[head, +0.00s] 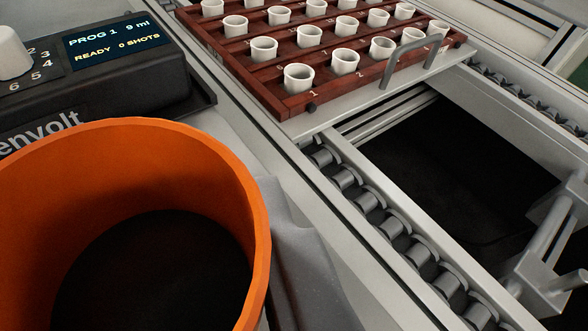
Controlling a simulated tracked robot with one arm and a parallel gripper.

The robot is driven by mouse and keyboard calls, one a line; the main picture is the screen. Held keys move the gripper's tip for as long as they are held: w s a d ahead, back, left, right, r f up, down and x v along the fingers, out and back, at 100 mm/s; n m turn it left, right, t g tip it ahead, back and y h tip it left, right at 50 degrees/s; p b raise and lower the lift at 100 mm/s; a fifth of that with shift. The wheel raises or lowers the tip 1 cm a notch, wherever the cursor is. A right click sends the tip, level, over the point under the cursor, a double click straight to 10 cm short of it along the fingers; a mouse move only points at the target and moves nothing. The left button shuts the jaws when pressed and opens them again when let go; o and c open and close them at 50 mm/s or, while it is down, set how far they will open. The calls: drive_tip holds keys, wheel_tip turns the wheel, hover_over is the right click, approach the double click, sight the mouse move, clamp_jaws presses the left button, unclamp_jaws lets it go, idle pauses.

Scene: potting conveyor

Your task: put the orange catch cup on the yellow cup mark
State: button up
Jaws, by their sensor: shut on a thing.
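The orange catch cup (262,215) fills the lower left of the head view, very close to the camera. It is open at the top and its inside bottom is dark. My gripper (300,250) shows only as a grey part against the cup's right side, and it is shut on the cup. The rest of the gripper is hidden behind the cup or out of frame. The yellow cup mark is not in view.
A dosing unit (110,95) with a lit display reading "READY 0 SHOTS" stands at upper left, behind the cup. A red-brown tray (262,98) with several white pots sits on the conveyor at top. Rollers (393,224) flank a dark opening (450,175) at right.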

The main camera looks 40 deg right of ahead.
sight(212, 273)
drive_tip(key=shift+w+d+f, duration=0.1)
drive_tip(key=shift+w+d, duration=0.25)
drive_tip(key=shift+d, duration=0.5)
drive_tip(key=shift+f+b, duration=1.55)
drive_tip(key=shift+f, duration=0.15)
drive_tip(key=shift+f, duration=0.1)
drive_tip(key=o, duration=1)
drive_tip(key=shift+c, duration=0.2)
drive_tip(key=p+v, duration=0.1)
drive_tip(key=v, duration=1.1)
drive_tip(key=shift+a, duration=0.1)
